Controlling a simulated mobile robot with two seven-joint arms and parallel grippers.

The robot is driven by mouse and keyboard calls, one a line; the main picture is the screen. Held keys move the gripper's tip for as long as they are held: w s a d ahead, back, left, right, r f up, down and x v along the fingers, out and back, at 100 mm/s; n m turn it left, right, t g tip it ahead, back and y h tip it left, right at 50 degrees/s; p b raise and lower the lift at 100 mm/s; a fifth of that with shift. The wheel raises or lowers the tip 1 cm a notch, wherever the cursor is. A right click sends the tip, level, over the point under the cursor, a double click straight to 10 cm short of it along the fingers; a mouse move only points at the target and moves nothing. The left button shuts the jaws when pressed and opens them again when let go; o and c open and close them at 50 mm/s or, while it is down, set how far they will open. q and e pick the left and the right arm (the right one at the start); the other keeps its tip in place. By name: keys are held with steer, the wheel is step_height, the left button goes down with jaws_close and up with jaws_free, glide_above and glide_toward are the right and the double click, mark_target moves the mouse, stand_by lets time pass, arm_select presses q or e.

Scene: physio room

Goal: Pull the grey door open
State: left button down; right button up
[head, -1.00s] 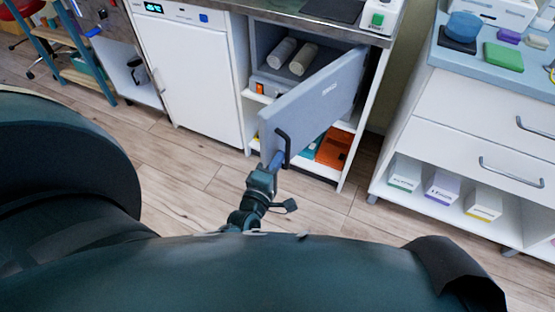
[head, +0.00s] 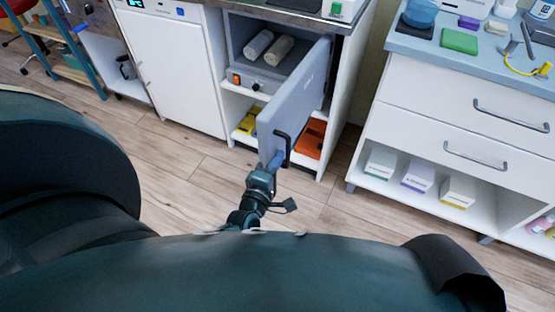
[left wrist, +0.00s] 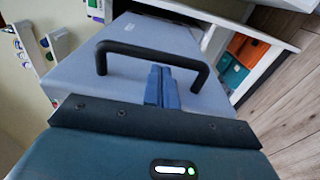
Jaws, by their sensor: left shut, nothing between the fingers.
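The grey door (head: 301,101) stands wide open, swung out from a compartment that holds two rolled towels (head: 268,46). Its black bar handle (head: 287,150) is near the door's free edge. In the left wrist view the grey door (left wrist: 125,78) fills the middle, with the black handle (left wrist: 140,51) arching across it. My left gripper (head: 274,164) is at the handle. Its blue fingers (left wrist: 162,86) are shut with nothing between them, inside the handle's loop, close to the bar. I cannot tell whether they touch it. My right gripper is not in view.
A white fridge-like cabinet (head: 172,72) stands left of the open compartment. A white drawer unit (head: 440,115) with boxes on its lower shelf stands at the right. An orange item (head: 309,139) lies on the shelf below the door's compartment. The wooden floor (head: 190,175) in front is clear.

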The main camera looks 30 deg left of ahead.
arm_select(q)
steer(key=shift+d, duration=0.25)
stand_by(0.4)
